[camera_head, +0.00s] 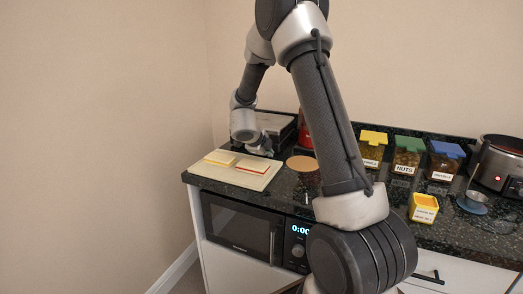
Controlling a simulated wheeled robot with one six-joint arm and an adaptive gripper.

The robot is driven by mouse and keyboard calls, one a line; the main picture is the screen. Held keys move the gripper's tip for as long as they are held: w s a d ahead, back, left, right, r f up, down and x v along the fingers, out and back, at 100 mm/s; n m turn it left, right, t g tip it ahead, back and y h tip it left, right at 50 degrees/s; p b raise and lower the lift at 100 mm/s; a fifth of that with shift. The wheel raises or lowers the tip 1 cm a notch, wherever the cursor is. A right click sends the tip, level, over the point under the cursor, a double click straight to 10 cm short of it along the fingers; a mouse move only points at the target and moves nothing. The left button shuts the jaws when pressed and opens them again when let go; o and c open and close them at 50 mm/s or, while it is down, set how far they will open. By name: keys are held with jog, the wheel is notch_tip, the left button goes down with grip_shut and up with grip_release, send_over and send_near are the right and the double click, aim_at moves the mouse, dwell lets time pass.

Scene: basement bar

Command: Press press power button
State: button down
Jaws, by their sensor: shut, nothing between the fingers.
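A dark, boxy appliance that looks like the press (277,124) stands in the back left corner of the counter. My gripper (264,152) points down in front of it, at the back edge of a pale cutting board (205,172). The gripper is small in view; it is shut and holds nothing. Whether it touches the press cannot be told. I cannot make out the power button; my wrist and gripper hide part of the press front.
Labelled containers (407,155), a yellow box (424,208) and a cooker (499,163) stand right. A microwave (241,224) sits below the counter.

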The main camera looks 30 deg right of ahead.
jog(key=shift+w+d, duration=0.85)
jog(key=shift+d, duration=0.25)
jog(key=shift+d+r, duration=0.1)
